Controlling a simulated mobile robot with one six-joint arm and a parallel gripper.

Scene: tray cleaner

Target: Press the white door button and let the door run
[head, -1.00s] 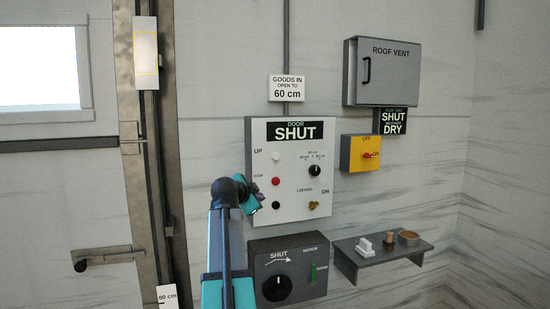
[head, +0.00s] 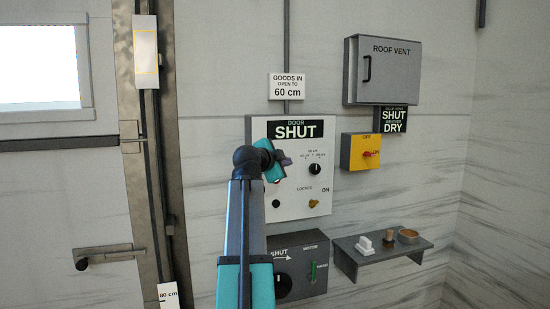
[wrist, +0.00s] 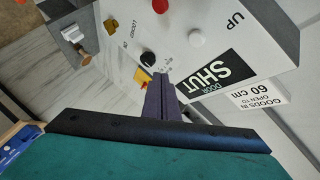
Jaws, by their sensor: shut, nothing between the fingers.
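The white door button (wrist: 197,37) beside the word UP shows in the wrist view on the pale control panel (head: 320,210). In the head view my wrist hides it. My gripper (head: 286,160) is shut and empty in front of the panel's upper part. In the wrist view its closed fingertips (wrist: 162,77) are apart from the white button, in line with the black dial (wrist: 148,59); their gap to the panel is unclear. The panel's display (head: 296,131) reads DOOR SHUT. The grey door (head: 60,200) with a window stands at the left.
A red stop button (wrist: 160,5) and a brass key switch (head: 313,204) sit on the panel. A dark switch box (head: 305,250) is below, a yellow switch box (head: 346,152) and roof vent box (head: 390,90) at right. A shelf (head: 390,252) with small items juts out lower right.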

